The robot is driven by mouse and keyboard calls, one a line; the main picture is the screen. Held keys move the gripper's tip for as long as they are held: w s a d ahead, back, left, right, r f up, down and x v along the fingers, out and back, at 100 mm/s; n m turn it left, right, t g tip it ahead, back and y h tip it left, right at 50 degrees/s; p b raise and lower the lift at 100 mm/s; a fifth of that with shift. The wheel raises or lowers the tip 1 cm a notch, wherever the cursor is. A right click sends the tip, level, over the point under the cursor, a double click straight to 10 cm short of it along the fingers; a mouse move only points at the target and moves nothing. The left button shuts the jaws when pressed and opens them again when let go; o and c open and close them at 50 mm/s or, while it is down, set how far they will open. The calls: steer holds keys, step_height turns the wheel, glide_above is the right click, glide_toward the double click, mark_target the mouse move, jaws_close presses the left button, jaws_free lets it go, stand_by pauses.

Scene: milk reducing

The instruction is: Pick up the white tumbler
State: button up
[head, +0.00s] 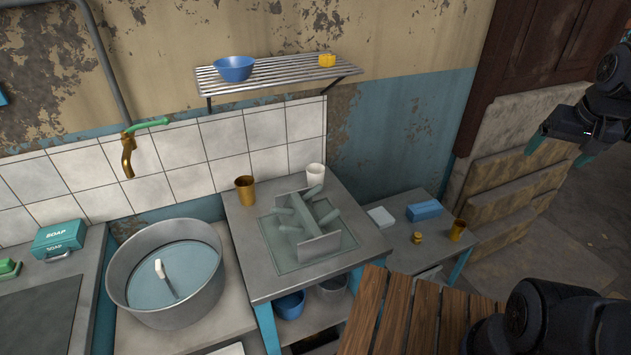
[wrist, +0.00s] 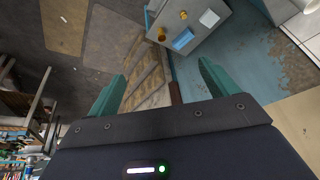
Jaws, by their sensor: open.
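The white tumbler (head: 316,174) stands upright at the back right corner of the metal counter (head: 240,228), close to the tiled wall in the head view. My gripper (head: 563,150) is at the far right of the head view, well apart from the tumbler. In the wrist view my gripper (wrist: 160,88) shows two green fingers spread apart with nothing between them. A white round thing at the wrist view's top right edge is cut off; I cannot tell what it is.
A slatted shelf (head: 285,73) with a blue bowl (head: 234,68) hangs above. A lower side table (head: 400,250) and a wooden slatted top (head: 420,315) lie right.

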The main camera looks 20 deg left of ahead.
steer(key=w+a+f+y, duration=0.1)
steer(key=w+a+f, duration=0.1)
steer(key=w+a, duration=1.15)
steer(key=w+a+f+n+g, duration=0.1)
steer(key=w+a+f, duration=0.25)
steer(key=a, duration=0.35)
steer(key=w+a+f, duration=0.3)
steer(key=w+a, duration=0.2)
steer(key=a, duration=0.2)
steer(key=n, duration=0.2)
glide_above(316, 175)
steer(key=shift+t, duration=0.4)
step_height(316, 175, down, 19)
steer(key=shift+w+a+f, duration=0.1)
steer(key=shift+a, duration=0.05)
steer(key=shift+s+x, duration=0.2)
steer(key=shift+x, duration=5.1)
steer(key=c, duration=1.1)
